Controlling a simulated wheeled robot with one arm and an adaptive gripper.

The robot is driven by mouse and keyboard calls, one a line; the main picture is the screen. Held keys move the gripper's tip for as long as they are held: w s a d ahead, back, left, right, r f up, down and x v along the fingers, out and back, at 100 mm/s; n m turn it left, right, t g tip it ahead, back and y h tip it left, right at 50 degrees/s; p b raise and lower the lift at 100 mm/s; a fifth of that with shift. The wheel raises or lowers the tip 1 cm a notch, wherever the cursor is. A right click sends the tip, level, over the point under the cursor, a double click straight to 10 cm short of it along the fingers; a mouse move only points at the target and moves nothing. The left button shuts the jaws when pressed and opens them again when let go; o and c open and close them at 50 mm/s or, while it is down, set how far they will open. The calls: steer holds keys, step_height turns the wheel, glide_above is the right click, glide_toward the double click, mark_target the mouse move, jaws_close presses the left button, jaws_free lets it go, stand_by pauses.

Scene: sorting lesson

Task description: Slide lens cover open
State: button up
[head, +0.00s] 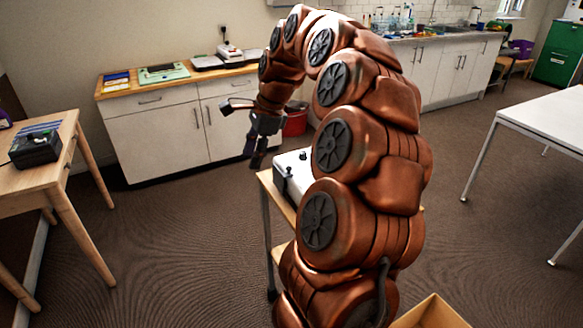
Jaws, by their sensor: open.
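No lens cover can be made out in the head view. A white box-shaped device (293,163) with a dark front side and small dark parts on top stands on a wooden-topped trolley (265,180). My copper arm hides much of both, and I cannot tell whether the device carries the lens cover. My gripper (241,133) is open, its dark fingers spread apart. In the picture it is up and left of the white device, with nothing seen between the fingers.
A wooden table (62,150) with a black case (36,149) stands at the left. White cabinets (160,130) line the back wall, with a red bin (296,120) beside them. A white table (550,112) is at the right, an open box (432,312) at the bottom. Carpet between is clear.

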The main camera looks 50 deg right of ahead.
mark_target(289, 167)
steer(key=s+d+f+m+t+b, duration=0.15)
steer(key=d+m, duration=0.25)
steer(key=d, duration=0.4)
steer(key=d+f+m+p, duration=0.15)
steer(key=d+m, duration=0.25)
steer(key=d, duration=0.4)
steer(key=shift+h, duration=0.4)
steer(key=shift+s+x, duration=0.2)
steer(key=shift+x, duration=3.85)
steer(key=shift+a, duration=0.15)
jaws_close()
